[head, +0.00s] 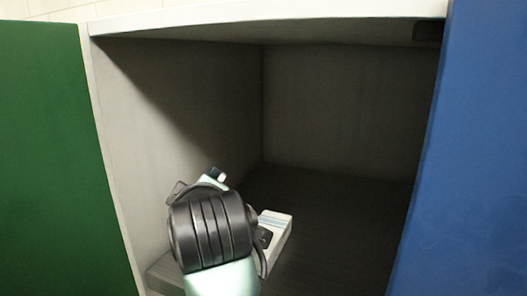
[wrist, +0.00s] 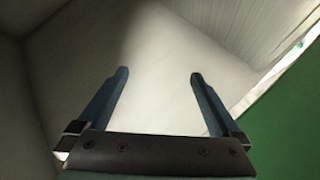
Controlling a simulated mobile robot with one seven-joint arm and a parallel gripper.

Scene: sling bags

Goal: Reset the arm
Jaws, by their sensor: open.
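My gripper (wrist: 158,75) shows in the wrist view with its two blue-grey fingers spread apart. Nothing is between the fingers. Behind them are pale cabinet walls. In the head view my arm reaches up from the bottom centre to the open front of a cabinet (head: 340,110), and its dark wrist joint hides the fingers there. No sling bag shows in either view.
A green door or panel (head: 50,160) stands at the left, and also at the right of the wrist view (wrist: 285,135). A blue door or panel (head: 470,150) stands at the right. The cabinet's dark floor (head: 345,225) looks bare right of my arm.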

